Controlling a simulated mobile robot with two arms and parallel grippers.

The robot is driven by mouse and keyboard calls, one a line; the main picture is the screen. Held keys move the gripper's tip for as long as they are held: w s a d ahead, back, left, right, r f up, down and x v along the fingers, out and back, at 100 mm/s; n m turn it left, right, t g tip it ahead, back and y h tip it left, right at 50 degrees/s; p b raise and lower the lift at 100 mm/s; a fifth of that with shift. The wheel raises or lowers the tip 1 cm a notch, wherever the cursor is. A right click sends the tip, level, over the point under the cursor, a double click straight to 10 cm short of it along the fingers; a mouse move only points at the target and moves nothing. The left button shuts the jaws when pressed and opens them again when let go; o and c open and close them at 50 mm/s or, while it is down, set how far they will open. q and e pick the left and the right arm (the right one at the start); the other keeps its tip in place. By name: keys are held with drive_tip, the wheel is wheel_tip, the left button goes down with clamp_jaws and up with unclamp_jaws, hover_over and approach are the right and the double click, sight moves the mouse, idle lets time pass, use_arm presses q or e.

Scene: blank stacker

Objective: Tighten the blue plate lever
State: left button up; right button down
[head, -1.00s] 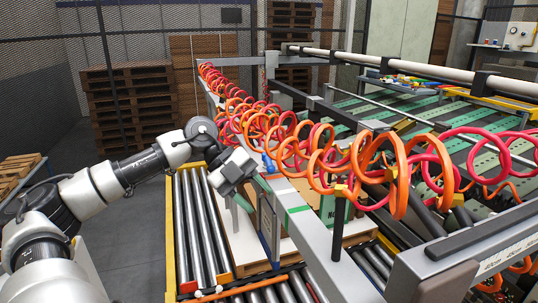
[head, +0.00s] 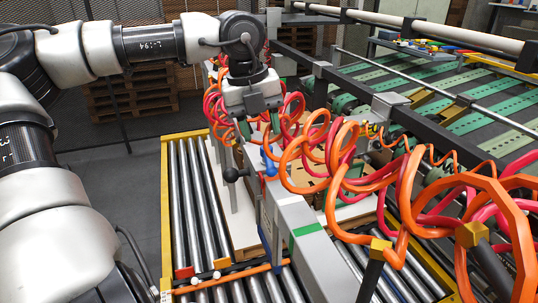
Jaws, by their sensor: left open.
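A small blue lever part (head: 269,159) sits on the grey metal beam (head: 291,206), just left of the coiled hoses. A black round knob (head: 231,174) sticks out on a rod to the left of it. My left gripper (head: 260,126) points down from above, a little above and behind the blue part. Its two fingers are apart, with nothing visible between them, and it appears clear of the lever. Hoses close behind the gripper make the exact gap hard to tell. My right gripper is not in view.
Orange and red coiled hoses (head: 348,160) hang along the beam on the right, close to the gripper. A roller conveyor (head: 195,205) with a yellow frame lies below left. Green slatted belts (head: 470,110) are at the right. Grey floor is open at left.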

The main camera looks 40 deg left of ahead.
sight(270, 163)
use_arm(q)
drive_tip(key=f, duration=0.2)
drive_tip(key=f+p, duration=0.1)
drive_tip(key=shift+w+d+f, duration=0.2)
drive_tip(key=shift+w+f, duration=0.05)
drive_tip(key=shift+w, duration=0.05)
drive_tip(key=f, duration=0.2)
drive_tip(key=w+f+p, duration=0.1)
drive_tip(key=f, duration=0.1)
drive_tip(key=shift+f, duration=0.25)
drive_tip(key=shift+d+f, duration=0.15)
drive_tip(key=shift+f, duration=0.05)
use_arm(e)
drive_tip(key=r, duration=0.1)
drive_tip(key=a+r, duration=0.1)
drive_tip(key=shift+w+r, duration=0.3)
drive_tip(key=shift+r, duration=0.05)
use_arm(q)
drive_tip(key=shift+c, duration=0.9)
clamp_jaws()
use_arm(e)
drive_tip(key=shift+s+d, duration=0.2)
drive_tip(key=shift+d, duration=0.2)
